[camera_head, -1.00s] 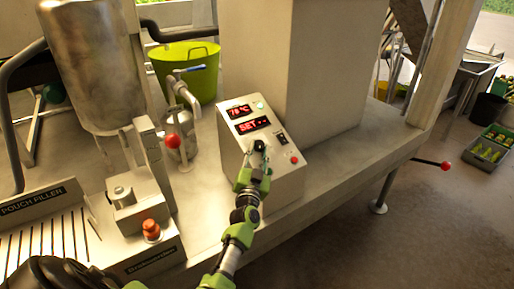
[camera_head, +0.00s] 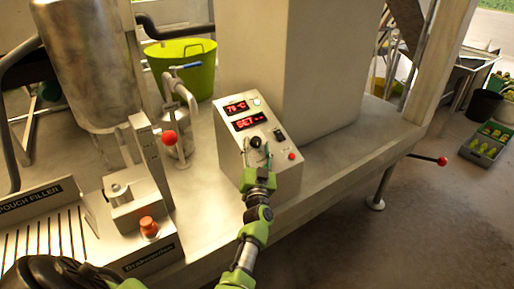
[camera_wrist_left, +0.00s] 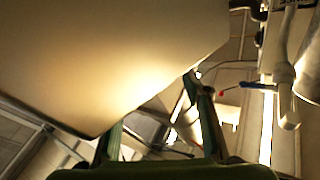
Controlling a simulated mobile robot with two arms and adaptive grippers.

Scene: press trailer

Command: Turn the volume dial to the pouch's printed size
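The control box (camera_head: 229,150) stands on the steel bench with a sloped front panel. Its upper red display (camera_head: 236,107) seems to read 78 °C. The lower red display (camera_head: 250,121) seems to read SET with dashes. The black dial (camera_head: 256,142) sits below it. My left gripper (camera_head: 257,158) is open at the panel, its fingertips apart just below and beside the dial; I cannot tell whether they touch it. In the left wrist view the fingers (camera_wrist_left: 160,125) are spread, with a large pale surface beyond. No pouch with a readable size shows. My right gripper is not in view.
A black switch (camera_head: 279,135) and a red button (camera_head: 291,156) sit right of the dial. The pouch filler (camera_head: 45,215) with an orange-red button (camera_head: 148,227) is at left. A red-knobbed valve lever (camera_head: 169,137) and green tub (camera_head: 205,75) stand behind.

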